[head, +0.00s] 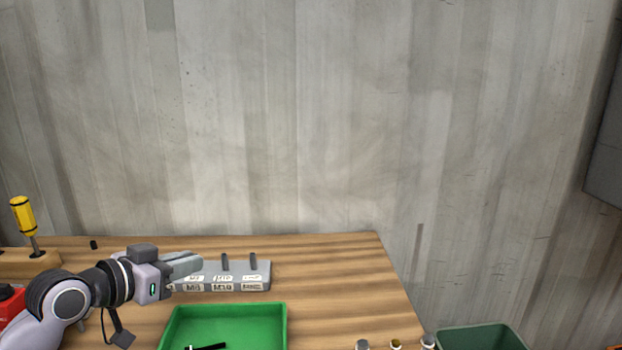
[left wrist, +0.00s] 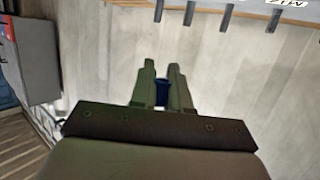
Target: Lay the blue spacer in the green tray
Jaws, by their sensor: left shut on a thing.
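The blue spacer (left wrist: 162,94) sits between the fingers of my left gripper (left wrist: 162,68) in the left wrist view; only a small dark blue part shows. In the head view my left gripper (head: 190,262) is shut, pointing right, in front of the left part of a grey labelled rack; the spacer is hidden there. The green tray (head: 281,325) lies on the bench at the bottom, nearer than the rack and to the right of and below the gripper. A black object (head: 205,347) lies in it, cut off by the frame edge. My right gripper is not in view.
The grey rack (head: 240,284) has upright dark pegs. A yellow-handled screwdriver (head: 23,217) stands in a wooden block at left. A small black piece (head: 93,244) is behind my arm. Several small round-topped items (head: 396,344) line the front right. A dark green bin (head: 482,337) is beyond the bench.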

